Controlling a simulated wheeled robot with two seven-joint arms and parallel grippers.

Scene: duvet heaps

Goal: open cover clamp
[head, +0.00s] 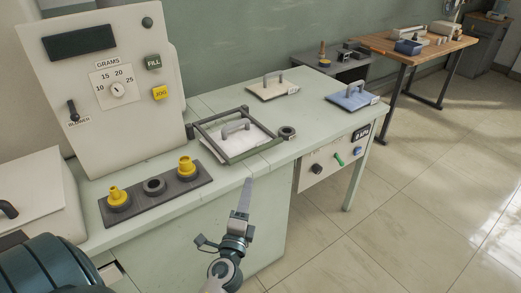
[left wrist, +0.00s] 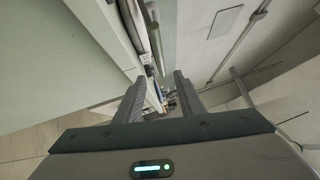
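A dark grey square frame (head: 262,147), which looks like the cover clamp, lies on the pale green bench. It sits around a white pad (head: 216,144) with a grey arched handle (head: 238,126). A small dark round part (head: 287,132) is at its right side. My left gripper (head: 247,183) is in front of the bench's front edge, below and apart from the frame in the head view. In the left wrist view its two fingers (left wrist: 158,88) stand apart with nothing between them. My right gripper is in neither view.
A dosing panel (head: 114,90) stands at the back left, with a dark strip (head: 178,189) of yellow fittings before it. A beige pad (head: 275,92) and a blue pad (head: 351,100), both handled, lie farther along the bench (head: 310,110). Floor is clear to the right.

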